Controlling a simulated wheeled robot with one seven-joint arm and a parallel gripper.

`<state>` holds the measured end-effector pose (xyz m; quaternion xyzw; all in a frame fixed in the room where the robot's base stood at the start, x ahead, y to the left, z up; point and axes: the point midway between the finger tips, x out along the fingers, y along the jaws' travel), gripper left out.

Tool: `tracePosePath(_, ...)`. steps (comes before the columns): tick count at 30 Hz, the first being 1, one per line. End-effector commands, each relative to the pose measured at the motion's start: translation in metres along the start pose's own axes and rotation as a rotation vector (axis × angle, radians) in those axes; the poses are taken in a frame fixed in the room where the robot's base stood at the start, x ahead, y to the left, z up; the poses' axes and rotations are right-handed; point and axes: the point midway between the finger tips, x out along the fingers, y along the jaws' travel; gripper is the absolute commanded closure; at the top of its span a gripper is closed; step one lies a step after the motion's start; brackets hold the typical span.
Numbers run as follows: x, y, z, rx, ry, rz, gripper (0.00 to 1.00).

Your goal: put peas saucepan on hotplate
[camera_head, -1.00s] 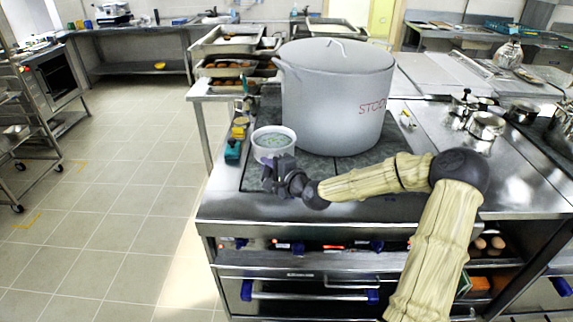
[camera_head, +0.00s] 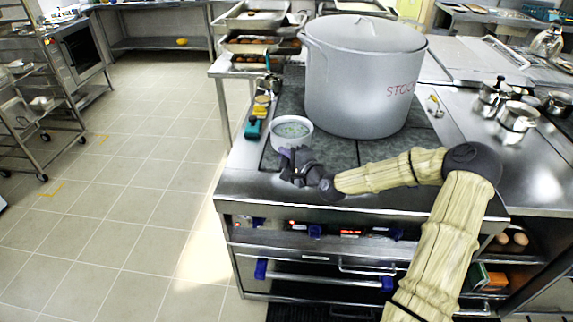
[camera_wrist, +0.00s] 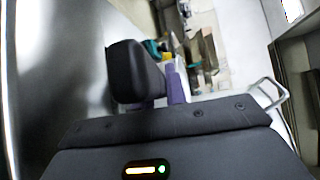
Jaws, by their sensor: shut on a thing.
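The peas saucepan (camera_head: 291,130) is a small pale round pan with greenish contents, seen in the head view at the front left of the hob, beside the big stockpot. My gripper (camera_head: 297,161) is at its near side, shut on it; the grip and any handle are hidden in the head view. The wrist view shows one dark finger (camera_wrist: 135,72) beside a purple piece, but the pan is not clearly recognisable there. The hotplate (camera_head: 328,153) is a dark grey square plate area under and in front of the pot. I cannot tell whether the pan touches it.
A large lidded stockpot (camera_head: 362,85) covers the rear plates, close to the saucepan. A teal item (camera_head: 253,128) and a yellow item (camera_head: 261,105) line the counter's left edge. Small metal pots (camera_head: 518,117) stand at the right. The floor at left is open.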

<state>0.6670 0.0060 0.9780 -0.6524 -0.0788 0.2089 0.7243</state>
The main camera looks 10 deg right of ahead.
Motion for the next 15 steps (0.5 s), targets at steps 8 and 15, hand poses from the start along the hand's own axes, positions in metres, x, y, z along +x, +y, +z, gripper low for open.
tracePosePath(8, 0.003, 0.001, 0.004, -0.008, -0.006, -0.008, 1.00)
tracePosePath(15, 0.006, 0.015, 0.003, -0.005, -0.009, -0.004, 1.00)
